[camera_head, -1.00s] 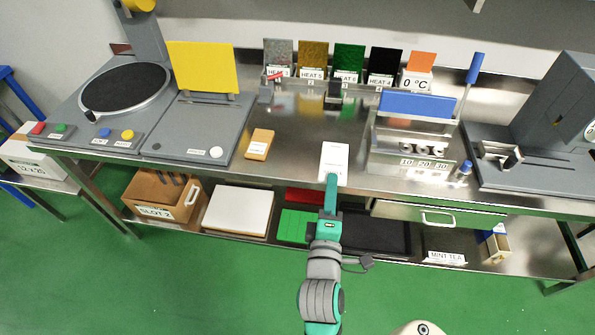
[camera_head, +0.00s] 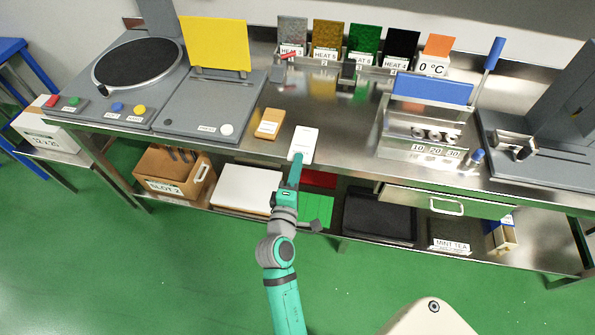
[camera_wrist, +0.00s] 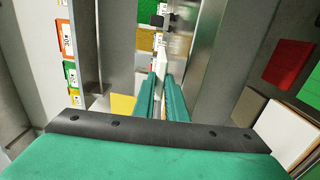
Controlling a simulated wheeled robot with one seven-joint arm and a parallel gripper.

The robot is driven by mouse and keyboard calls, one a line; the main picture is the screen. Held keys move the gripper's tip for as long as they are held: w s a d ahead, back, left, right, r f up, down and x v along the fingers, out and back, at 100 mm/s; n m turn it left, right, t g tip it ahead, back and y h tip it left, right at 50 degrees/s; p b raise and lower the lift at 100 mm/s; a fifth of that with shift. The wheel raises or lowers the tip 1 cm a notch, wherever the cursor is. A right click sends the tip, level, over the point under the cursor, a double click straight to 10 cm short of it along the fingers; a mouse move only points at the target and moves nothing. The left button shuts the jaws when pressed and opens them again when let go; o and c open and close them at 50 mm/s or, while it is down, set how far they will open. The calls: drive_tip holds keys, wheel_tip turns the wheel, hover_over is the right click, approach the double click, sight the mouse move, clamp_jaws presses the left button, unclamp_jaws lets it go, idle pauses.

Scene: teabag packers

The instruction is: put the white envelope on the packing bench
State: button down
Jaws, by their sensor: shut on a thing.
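The white envelope (camera_head: 304,140) is a small flat white piece at the front of the steel packing bench (camera_head: 345,140), to the right of the orange-brown packet. My gripper (camera_head: 298,158) reaches over the bench's front edge and is shut on the envelope's near end. In the wrist view the envelope (camera_wrist: 160,58) shows nearly edge-on, pinched between the two green fingers (camera_wrist: 161,92). I cannot tell whether its underside touches the bench top or is slightly above it.
The orange-brown packet (camera_head: 269,123) lies close to the left. A grey board with a yellow panel (camera_head: 214,43) stands farther left, and a blue-handled device (camera_head: 432,90) to the right. Bare steel lies behind the envelope. A drawer (camera_head: 446,202) is below the bench top.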

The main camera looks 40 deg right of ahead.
drive_tip(key=shift+w+f, duration=0.15)
drive_tip(key=shift+f, duration=1.45)
drive_tip(key=shift+f, duration=0.2)
drive_tip(key=c, duration=1.8)
unclamp_jaws()
drive_tip(key=shift+d+r, duration=0.1)
drive_tip(key=shift+r, duration=0.05)
